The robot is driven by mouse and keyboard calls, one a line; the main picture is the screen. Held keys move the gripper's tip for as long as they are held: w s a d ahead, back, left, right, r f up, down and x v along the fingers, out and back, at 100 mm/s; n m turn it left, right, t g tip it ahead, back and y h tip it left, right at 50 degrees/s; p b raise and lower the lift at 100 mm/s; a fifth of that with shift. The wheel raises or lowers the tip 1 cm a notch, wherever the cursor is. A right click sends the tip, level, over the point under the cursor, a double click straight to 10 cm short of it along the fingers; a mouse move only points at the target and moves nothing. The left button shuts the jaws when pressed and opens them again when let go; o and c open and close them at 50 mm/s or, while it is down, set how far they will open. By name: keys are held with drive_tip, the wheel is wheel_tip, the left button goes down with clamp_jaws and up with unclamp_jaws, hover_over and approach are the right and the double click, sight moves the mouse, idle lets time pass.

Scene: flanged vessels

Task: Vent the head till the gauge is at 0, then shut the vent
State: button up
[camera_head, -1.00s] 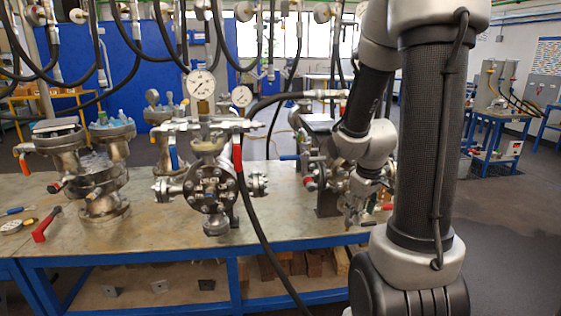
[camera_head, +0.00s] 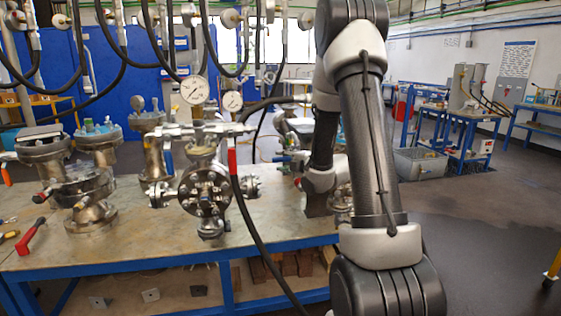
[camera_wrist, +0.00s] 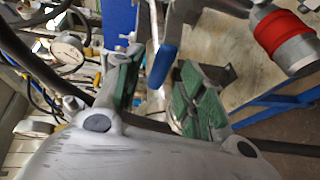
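The flanged vessel head (camera_head: 205,188) sits on the bench in the head view. A large dial gauge (camera_head: 194,90) and a smaller one (camera_head: 232,101) stand above it. Their needles are too small to read surely. A blue lever handle (camera_head: 168,160) hangs left of the head and a red one (camera_head: 232,162) right of it. In the wrist view, my gripper (camera_wrist: 160,95) is open, its green-padded fingers apart. A blue-gripped lever (camera_wrist: 163,66) appears between them; contact cannot be told. A gauge (camera_wrist: 67,53) shows at left. My arm hides the gripper in the head view.
A red-banded metal fitting (camera_wrist: 283,35) is close to the right finger in the wrist view. A black hose (camera_head: 258,235) runs down past the bench's front. Another flanged vessel (camera_head: 88,190) and a red-handled tool (camera_head: 31,236) are at left. The floor at right is open.

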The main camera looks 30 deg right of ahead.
sight(283, 160)
drive_tip(key=shift+x, duration=1.6)
clamp_jaws()
